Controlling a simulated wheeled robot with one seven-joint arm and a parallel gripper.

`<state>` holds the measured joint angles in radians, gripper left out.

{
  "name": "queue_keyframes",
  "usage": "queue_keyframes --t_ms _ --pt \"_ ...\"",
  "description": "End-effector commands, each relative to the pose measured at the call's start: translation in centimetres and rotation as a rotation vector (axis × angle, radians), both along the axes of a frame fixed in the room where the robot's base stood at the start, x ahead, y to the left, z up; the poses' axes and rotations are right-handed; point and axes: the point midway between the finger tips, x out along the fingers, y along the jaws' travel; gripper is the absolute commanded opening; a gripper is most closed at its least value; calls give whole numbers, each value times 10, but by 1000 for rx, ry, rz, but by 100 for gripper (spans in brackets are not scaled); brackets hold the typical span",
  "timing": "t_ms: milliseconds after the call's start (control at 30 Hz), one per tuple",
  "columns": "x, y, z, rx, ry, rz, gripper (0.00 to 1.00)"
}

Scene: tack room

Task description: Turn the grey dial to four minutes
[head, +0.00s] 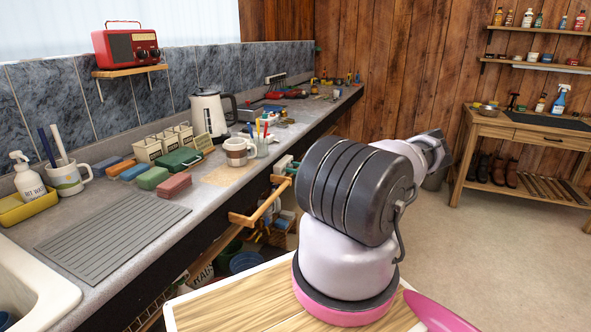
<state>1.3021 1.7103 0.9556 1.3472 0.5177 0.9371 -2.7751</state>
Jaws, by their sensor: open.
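I cannot make out a grey dial or its minute marks in the head view. A small pale green and white object (283,165) sits at the counter's front edge, partly beside my arm; I cannot tell whether it carries a dial. The red radio (127,46) on the wall shelf has dark knobs on its front. My arm's thick links fill the middle right of the view and reach away from me. I see no gripper fingers; the far end of my arm is hidden or out of view.
A wooden workbench (520,130) stands far right. Floor between is clear.

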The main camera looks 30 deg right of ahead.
Motion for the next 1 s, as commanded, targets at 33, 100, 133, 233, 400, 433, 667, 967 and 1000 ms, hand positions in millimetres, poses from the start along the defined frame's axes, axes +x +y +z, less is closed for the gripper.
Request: queue_keyframes --t_ms 33,100,133,233,400,433,667,967,1000 --pt "0 0 0 0 0 0 68" --pt "0 0 0 0 0 0 68" --pt "0 0 0 0 0 0 68" --pt "0 0 0 0 0 0 30" --pt "0 0 0 1 1 0 0" --pt "0 0 0 1 1 0 0" --pt "0 0 0 31 23 0 0" --pt "0 -1 0 182 134 1 0" --pt "0 -1 0 211 155 1 0"
